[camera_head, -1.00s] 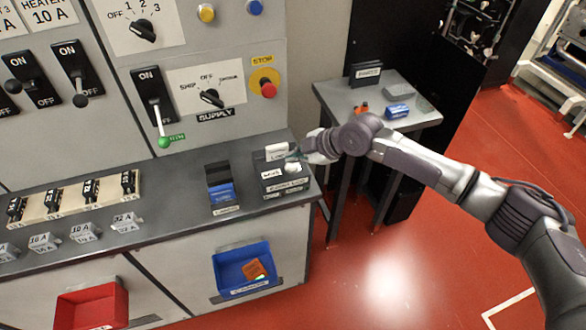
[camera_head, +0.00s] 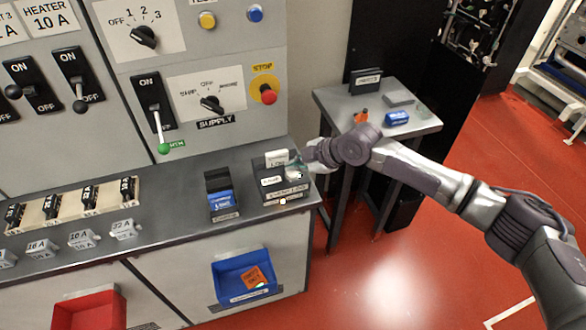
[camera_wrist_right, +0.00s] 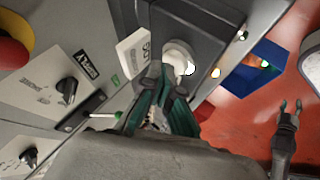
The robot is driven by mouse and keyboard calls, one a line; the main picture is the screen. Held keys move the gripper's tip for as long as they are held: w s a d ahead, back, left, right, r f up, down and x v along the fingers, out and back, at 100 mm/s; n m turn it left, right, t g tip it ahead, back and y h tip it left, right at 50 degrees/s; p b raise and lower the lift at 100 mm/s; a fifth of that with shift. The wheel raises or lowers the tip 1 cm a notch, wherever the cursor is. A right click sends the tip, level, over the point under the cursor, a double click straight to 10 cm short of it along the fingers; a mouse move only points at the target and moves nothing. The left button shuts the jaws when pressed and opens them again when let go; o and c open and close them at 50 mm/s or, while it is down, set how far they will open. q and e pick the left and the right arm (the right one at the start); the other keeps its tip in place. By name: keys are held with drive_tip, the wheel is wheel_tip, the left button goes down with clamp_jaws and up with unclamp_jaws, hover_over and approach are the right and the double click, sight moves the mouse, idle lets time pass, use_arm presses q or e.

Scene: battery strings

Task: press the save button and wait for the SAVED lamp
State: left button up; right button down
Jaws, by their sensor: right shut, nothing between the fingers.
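The save unit is a dark box (camera_head: 270,193) on the counter's right end, with a white label plate standing at its back. Its round white button (camera_wrist_right: 178,55) shows just beyond my right fingertips in the right wrist view. My right gripper (camera_head: 297,172) is shut and empty, its tips at the button; whether they press it I cannot tell. A small orange-white light (camera_head: 283,201) glows on the box's front edge and also shows in the right wrist view (camera_wrist_right: 215,72). Its lettering is unreadable.
A dark holder with a blue block (camera_head: 222,200) stands left of the box. A blue bin (camera_head: 243,275) hangs below the counter. The red stop button (camera_head: 268,96) is on the panel above. A side table (camera_head: 345,108) stands behind my right arm.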

drive_tip(key=shift+f, duration=0.15)
idle(0.3)
drive_tip(key=shift+s+f+b, duration=0.1)
drive_tip(key=shift+f+b, duration=0.2)
drive_tip(key=shift+s+f, duration=0.1)
drive_tip(key=shift+d, duration=0.1)
idle(0.4)
drive_tip(key=shift+r+p, duration=0.45)
drive_tip(key=shift+r, duration=0.2)
drive_tip(key=r+p, duration=0.1)
drive_tip(key=r, duration=0.1)
drive_tip(key=r+p, duration=0.2)
drive_tip(key=r, duration=0.1)
drive_tip(key=shift+w+r+p, duration=0.2)
drive_tip(key=shift+r+p, duration=0.05)
drive_tip(key=shift+p, duration=0.05)
drive_tip(key=shift+f, duration=0.1)
